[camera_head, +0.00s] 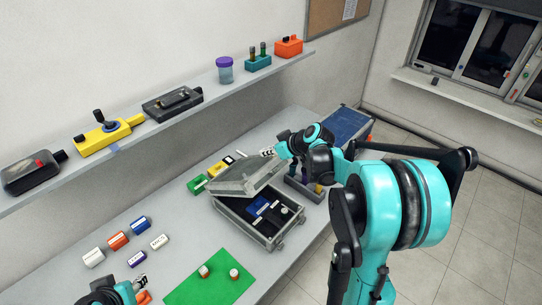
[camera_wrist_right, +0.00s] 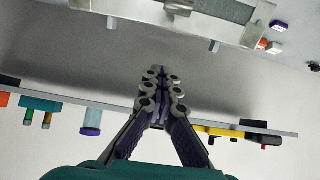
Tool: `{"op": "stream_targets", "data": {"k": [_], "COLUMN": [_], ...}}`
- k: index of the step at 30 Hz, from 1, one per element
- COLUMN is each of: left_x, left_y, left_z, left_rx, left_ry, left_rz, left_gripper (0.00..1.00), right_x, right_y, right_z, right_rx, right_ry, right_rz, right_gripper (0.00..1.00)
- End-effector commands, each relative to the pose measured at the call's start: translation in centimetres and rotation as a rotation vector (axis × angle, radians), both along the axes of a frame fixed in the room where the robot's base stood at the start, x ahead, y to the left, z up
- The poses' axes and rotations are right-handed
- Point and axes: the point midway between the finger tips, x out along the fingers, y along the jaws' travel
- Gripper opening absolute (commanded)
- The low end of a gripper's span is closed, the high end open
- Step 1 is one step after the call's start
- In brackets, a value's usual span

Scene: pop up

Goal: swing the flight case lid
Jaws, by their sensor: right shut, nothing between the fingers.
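The flight case (camera_head: 258,237) stands on the grey table, its grey lid (camera_head: 238,182) hinged partway up and tilted over the back of the box. Inside the case are blue and dark items and a white round piece. My right gripper (camera_head: 267,152) is shut and empty by the raised upper edge of the lid; contact is unclear in the head view. In the right wrist view my right gripper (camera_wrist_right: 160,76) has its fingers together, with the case lid (camera_wrist_right: 215,12) apart from them at the top. My left gripper (camera_head: 138,285) is low at the left; its opening is unclear.
A wall shelf (camera_head: 190,113) with several tools and jars runs behind the table. Several small labelled blocks (camera_head: 118,240) lie left. A green mat (camera_head: 208,284) with two small round pieces lies in front. A dark tray (camera_head: 305,188) stands right of the case, partly behind my arm.

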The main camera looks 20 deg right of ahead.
Motion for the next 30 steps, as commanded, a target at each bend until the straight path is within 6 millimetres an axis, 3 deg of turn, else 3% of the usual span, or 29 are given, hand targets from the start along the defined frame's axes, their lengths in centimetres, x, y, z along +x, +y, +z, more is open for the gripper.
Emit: {"op": "stream_targets", "data": {"k": [17,30], "left_x": [0.0,0.0], "left_y": [0.0,0.0], "left_z": [0.7,2.2], "left_rx": [0.0,0.0], "left_ry": [0.0,0.0], "left_rz": [0.0,0.0], "left_gripper": [0.4,0.4], "right_x": [1.0,3.7], "right_y": [0.5,1.7], "right_z": [1.0,3.5], "right_rx": [-0.001,-0.001], "right_ry": [0.0,0.0], "right_rz": [0.001,0.001], "right_gripper": [0.0,0.0]}}
